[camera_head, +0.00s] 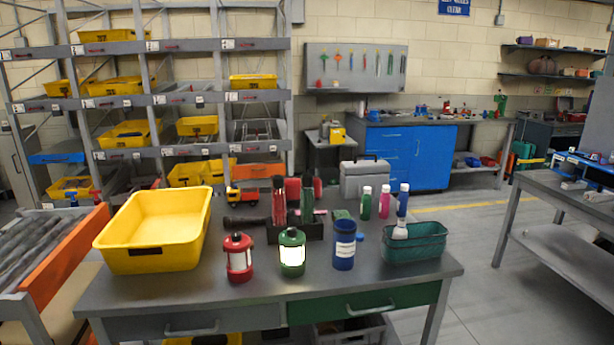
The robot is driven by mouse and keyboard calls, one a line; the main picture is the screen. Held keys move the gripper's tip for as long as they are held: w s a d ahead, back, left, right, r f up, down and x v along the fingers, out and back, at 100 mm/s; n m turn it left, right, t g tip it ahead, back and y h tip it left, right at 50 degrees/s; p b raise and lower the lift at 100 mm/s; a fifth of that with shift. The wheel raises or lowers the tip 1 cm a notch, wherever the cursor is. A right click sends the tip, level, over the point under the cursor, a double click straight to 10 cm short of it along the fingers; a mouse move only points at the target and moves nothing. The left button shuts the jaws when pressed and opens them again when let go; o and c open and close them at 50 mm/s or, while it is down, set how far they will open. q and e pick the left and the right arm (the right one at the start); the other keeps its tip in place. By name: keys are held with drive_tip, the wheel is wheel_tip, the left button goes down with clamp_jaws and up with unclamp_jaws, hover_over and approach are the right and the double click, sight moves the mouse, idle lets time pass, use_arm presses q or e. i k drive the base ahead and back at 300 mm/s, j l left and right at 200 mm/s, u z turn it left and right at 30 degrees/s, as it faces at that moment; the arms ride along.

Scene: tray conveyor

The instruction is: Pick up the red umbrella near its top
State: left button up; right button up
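A dark holder (313,232) stands near the middle of the grey table and holds several slim upright things. A red one with a dark top, which looks like the folded red umbrella (279,207), stands at the holder's left side. A green upright item (307,203) stands to its right, with more red shapes (293,190) close behind. The lower end of the red umbrella is hidden by the holder and the green lantern in front. Neither of my grippers is in view.
A yellow bin (152,258) fills the table's left side. A red lantern (239,257), green lantern (292,252) and blue canister (344,246) stand in front of the holder. A black flashlight (241,222) lies left. Bottles (384,201) and a green basket (414,252) are right.

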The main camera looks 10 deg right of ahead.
sight(278, 197)
drive_tip(key=i+j, duration=0.15)
drive_tip(key=i, duration=0.3)
drive_tip(key=i+j, duration=0.15)
drive_tip(key=i, duration=0.25)
